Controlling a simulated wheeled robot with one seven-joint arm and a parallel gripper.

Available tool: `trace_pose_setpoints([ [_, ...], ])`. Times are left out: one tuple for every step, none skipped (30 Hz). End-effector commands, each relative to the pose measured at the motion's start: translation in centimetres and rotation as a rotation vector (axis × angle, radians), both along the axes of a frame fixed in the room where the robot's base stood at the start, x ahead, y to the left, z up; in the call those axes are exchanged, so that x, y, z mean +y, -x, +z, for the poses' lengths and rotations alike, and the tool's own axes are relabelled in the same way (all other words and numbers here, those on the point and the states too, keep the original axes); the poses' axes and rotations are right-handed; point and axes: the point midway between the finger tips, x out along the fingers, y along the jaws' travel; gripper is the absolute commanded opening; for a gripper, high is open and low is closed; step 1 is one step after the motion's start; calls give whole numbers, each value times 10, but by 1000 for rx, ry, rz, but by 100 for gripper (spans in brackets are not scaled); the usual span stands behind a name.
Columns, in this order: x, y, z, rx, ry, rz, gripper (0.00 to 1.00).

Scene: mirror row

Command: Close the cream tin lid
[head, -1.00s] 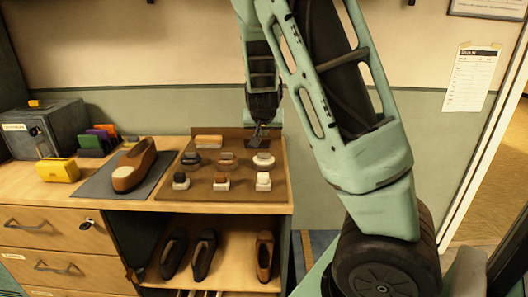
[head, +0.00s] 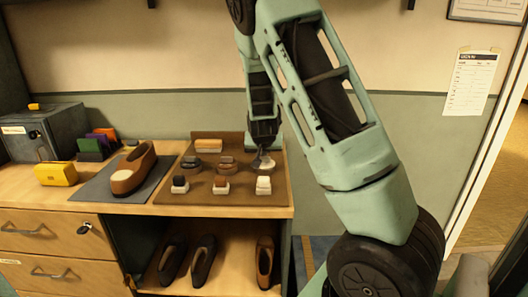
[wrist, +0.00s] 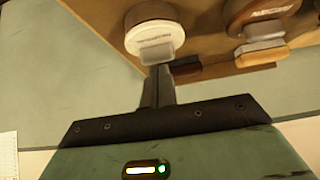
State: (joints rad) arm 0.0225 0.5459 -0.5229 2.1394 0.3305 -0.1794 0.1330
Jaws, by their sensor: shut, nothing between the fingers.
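I cannot tell for sure how far the lid is open. My gripper (wrist: 159,85) is shut and empty, its fingertips close to that grey block; whether they touch is unclear. It also shows in the head view (head: 262,148).
Other tins (head: 192,162) and several small brushes (head: 180,185) stand left and in front on the board. A brown shoe (head: 133,168) lies on a grey mat farther left. The wall is close behind.

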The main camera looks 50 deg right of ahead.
Motion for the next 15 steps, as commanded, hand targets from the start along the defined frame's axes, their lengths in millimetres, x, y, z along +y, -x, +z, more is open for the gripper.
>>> trace_pose_setpoints([
  [0, 0, 0, 0, 0, 0, 0],
  [0, 0, -2, 1, -1, 0, 0],
  [1, 1, -5, 1, 0, 1, 0],
  [1, 1, -8, 1, 0, 1, 0],
  [2, 2, -11, 1, 0, 1, 0],
  [3, 2, -14, 1, 0, 1, 0],
  [3, 3, -14, 2, -1, 1, 0],
  [3, 3, -14, 4, -1, 1, 0],
  [4, 3, -14, 4, -2, 1, 0],
  [4, 3, -14, 5, -3, 1, 0],
  [4, 4, -15, 7, -3, 1, 0],
  [4, 4, -15, 9, -5, 1, 0],
  [4, 4, -16, 10, -5, 2, 0],
  [5, 4, -16, 11, -5, 1, 0],
  [5, 4, -17, 12, -6, 1, 0],
])
